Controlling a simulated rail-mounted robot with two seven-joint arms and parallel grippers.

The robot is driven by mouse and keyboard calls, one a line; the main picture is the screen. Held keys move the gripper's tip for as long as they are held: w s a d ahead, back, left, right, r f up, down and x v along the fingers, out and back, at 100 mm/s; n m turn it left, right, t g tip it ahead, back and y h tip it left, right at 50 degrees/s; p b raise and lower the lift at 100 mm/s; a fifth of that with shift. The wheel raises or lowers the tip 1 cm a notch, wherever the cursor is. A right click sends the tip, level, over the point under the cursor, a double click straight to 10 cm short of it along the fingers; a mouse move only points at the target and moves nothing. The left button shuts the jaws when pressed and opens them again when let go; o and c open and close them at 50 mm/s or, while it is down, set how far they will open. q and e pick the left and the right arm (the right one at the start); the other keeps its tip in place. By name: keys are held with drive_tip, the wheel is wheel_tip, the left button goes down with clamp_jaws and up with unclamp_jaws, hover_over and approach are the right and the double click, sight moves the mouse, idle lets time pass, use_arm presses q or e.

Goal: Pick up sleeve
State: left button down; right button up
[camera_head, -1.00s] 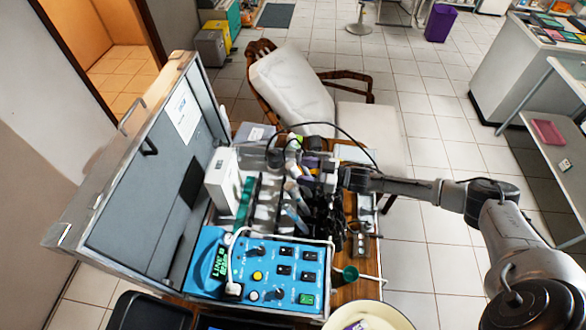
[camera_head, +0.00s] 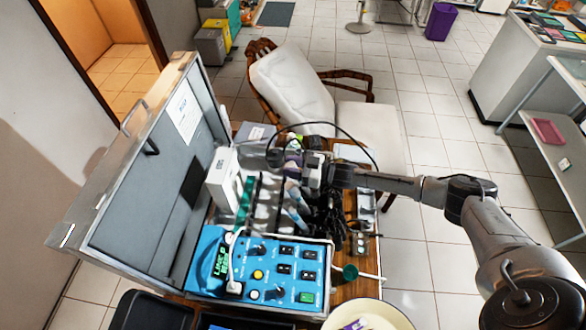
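My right arm comes in from the right, and its gripper (camera_head: 284,158) is over the far part of the open dental case (camera_head: 150,215). The gripper is small and dark here, and I cannot tell whether its fingers are open or shut. A purple item (camera_head: 293,167) shows by the fingers; whether they touch it is unclear. White and light-blue handpieces or tubes (camera_head: 297,197) lie in the case just nearer than the gripper. I cannot make out for sure which item is the sleeve. My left gripper is not in view.
A blue control unit (camera_head: 262,267) fills the front of the case. A white box (camera_head: 222,178) stands at its left, with dark cables (camera_head: 328,212) at its right. A cream bowl (camera_head: 372,314) is at the front right. A reclined chair (camera_head: 292,90) is behind.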

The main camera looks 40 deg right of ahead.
drive_tip(key=c, duration=0.4)
